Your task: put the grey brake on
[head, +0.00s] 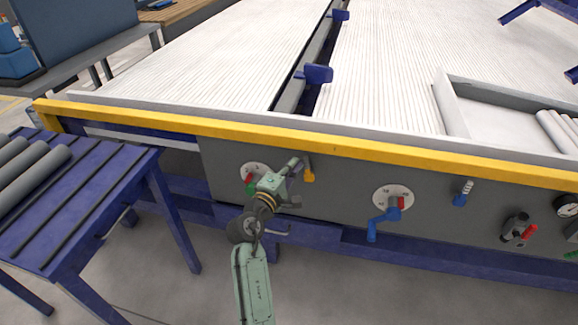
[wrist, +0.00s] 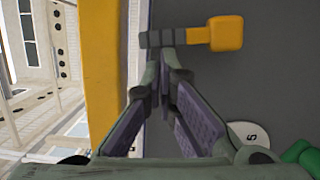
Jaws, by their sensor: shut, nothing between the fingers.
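My gripper (head: 291,170) is shut and empty, close to the grey front panel (head: 345,185). In the wrist view its fingertips (wrist: 167,68) come together just short of a lever with a dark grey segmented shaft (wrist: 160,38) and a yellow knob (wrist: 227,34). In the head view the yellow knob (head: 309,174) hangs just right of the fingers, below the yellow rail. Whether the fingers touch the shaft I cannot tell. No part is clearly marked as the grey brake.
Left of my gripper is a round plate with a red and green lever (head: 249,183), partly hidden. To the right are a blue crank (head: 378,224), a blue-knobbed lever (head: 460,199) and a red-handled valve (head: 527,234). The yellow rail (head: 400,152) runs above. A blue pipe table (head: 110,190) stands left.

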